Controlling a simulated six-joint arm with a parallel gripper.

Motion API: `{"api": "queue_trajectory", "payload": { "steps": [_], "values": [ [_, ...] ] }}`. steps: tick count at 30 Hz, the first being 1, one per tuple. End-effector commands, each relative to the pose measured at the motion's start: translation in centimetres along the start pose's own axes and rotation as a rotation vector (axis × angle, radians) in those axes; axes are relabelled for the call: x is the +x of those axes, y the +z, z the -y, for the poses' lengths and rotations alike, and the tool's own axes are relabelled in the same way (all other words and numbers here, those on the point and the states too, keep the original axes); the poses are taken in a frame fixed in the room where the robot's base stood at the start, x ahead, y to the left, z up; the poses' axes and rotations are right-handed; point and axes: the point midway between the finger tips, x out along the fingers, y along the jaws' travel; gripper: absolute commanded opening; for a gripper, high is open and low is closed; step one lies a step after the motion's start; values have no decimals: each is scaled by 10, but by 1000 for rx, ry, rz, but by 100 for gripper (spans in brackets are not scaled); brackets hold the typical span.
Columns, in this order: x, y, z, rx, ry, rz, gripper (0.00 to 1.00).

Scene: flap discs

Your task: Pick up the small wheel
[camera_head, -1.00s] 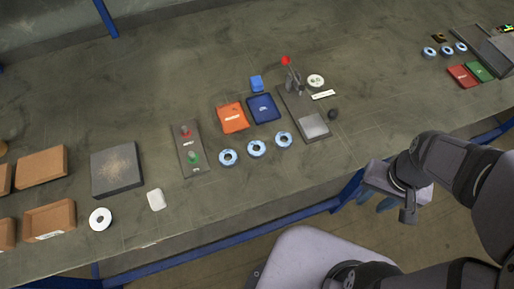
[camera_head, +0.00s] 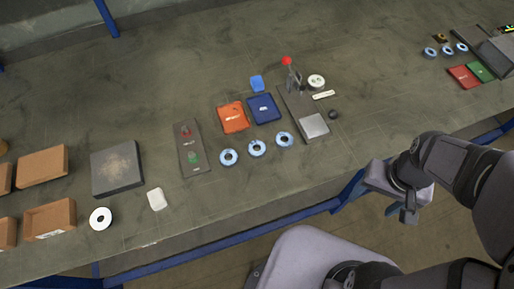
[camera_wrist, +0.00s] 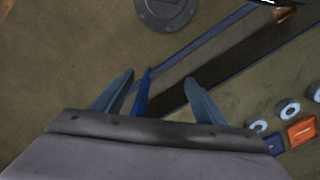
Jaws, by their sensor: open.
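Several small ring-shaped wheels lie on the workbench; which one is the small wheel I cannot tell. Three pale-blue-rimmed wheels lie in a row, a left one (camera_head: 229,151), a middle one (camera_head: 257,141) and a right one (camera_head: 284,132).
An orange box (camera_head: 233,117) and a blue box (camera_head: 264,108) lie behind the row. A control panel (camera_head: 190,157) with red and green buttons is left of it. A red-topped lever device (camera_head: 311,125) stands right. More wheels (camera_head: 446,51) lie far right. Bare bench lies between.

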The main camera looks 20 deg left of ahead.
Motion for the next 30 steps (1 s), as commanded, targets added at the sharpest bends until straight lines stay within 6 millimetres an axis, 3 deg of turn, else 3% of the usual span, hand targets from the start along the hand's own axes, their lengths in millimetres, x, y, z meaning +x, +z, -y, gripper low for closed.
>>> {"api": "queue_trajectory", "payload": {
  "steps": [8,14,20,26,30],
  "values": [
    [-1,0,4,-20,0,0,65],
    [0,8,33,-154,3,35,65],
    [12,34,81,-411,30,146,65],
    [19,27,154,-673,58,165,65],
    [21,18,217,-836,60,142,65]
  ]
}}
